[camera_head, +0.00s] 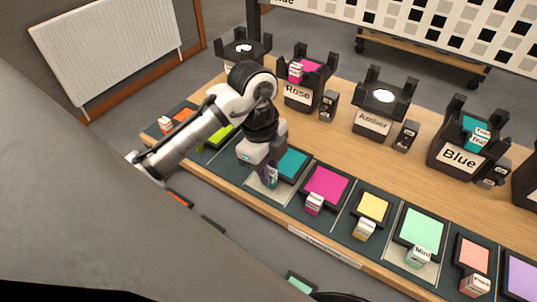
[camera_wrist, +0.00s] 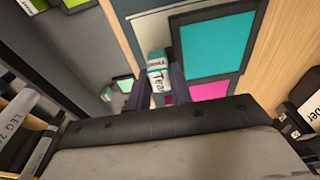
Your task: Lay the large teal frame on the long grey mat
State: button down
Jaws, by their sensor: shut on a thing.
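The large teal frame (camera_head: 292,164) has a dark rim and a white and teal label block at its near edge. It is over or on the long dark grey mat (camera_head: 224,167) that runs along the table's front edge; I cannot tell whether it touches. In the wrist view the teal frame (camera_wrist: 215,45) lies ahead and to the right of the fingers. My gripper (camera_head: 268,178) is shut on its label block, which shows between the fingers (camera_wrist: 160,82) in the wrist view. The gripper hides part of the frame's left side.
On the mat, a magenta frame (camera_head: 327,186) lies just right of the teal one, then yellow (camera_head: 374,208) and mint (camera_head: 422,228) frames. A lime frame (camera_head: 219,136) is to the left. Black Rose (camera_head: 298,94), Amber (camera_head: 373,122) and Blue (camera_head: 459,157) stands rise behind. Bare wood lies between.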

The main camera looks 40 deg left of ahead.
jog(key=shift+f+b, duration=0.45)
jog(key=shift+f, duration=0.25)
jog(key=c, duration=1.2)
grip_release()
jog(key=shift+o, duration=0.2)
notch_tip(320, 180, up, 21)
jog(key=a+p, duration=0.2)
jog(key=p, duration=0.7)
jog(key=shift+f, duration=0.2)
